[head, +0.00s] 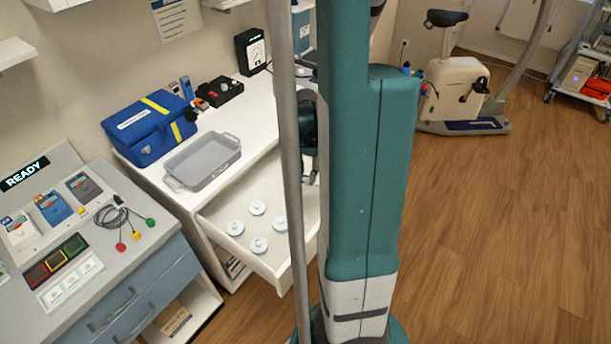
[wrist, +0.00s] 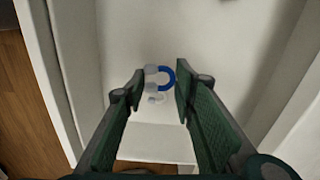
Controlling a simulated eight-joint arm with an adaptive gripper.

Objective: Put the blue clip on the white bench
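In the wrist view, the blue clip (wrist: 168,78) is a small curved blue piece beside a pale grey part, on a white surface between pale walls. My gripper (wrist: 160,76) is open, with its two green-padded fingers on either side of the clip in the picture. I cannot tell whether they touch it. In the head view, the white bench (head: 262,108) stands against the wall with its drawer (head: 213,214) pulled open. My arm's column hides the drawer's right part, most of the gripper and the clip there.
On the bench are a grey tray (head: 184,182), a blue bag (head: 148,132), a black box (head: 222,91) and a dark gauge (head: 251,50). Several white discs (head: 259,245) lie in the drawer. A grey console (head: 80,290) stands left. The bench top has bare room right of the tray.

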